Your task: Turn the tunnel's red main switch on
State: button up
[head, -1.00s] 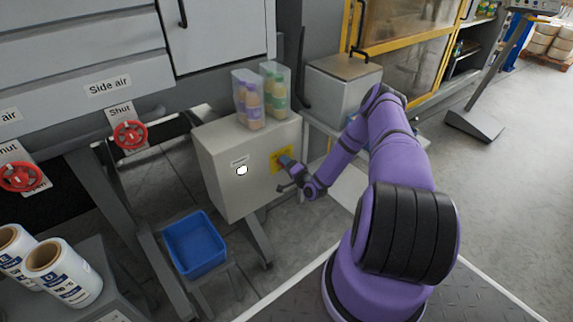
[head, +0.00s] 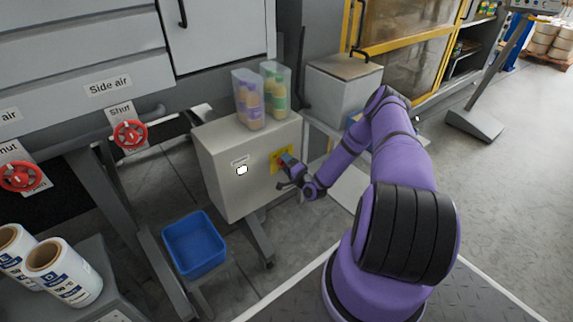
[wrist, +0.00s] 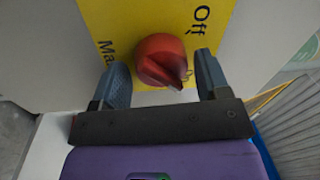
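The red main switch (wrist: 162,60) is a round knob with a raised ridge on a yellow plate (wrist: 120,20) in the wrist view. Its ridge points to the lower right, at a partly hidden label; "Off" reads above right. The plate (head: 276,162) sits on the front of a grey cabinet (head: 222,180) in the head view. My gripper (wrist: 163,80) is open, with one finger on each side of the knob. The gaps are small, and I cannot tell whether either finger touches it. In the head view my gripper (head: 287,161) covers the switch.
Two clear containers of bottles (head: 248,100) stand on the cabinet. A blue bin (head: 194,245) is below left. Red valve wheels (head: 130,135) are at the left. A grey box (head: 342,85) stands behind, right of the cabinet. Open floor lies to the right.

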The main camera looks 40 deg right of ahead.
jog(key=shift+o, duration=0.3)
jog(key=s, duration=1)
jog(key=shift+s+f, duration=0.35)
jog(key=shift+f, duration=0.05)
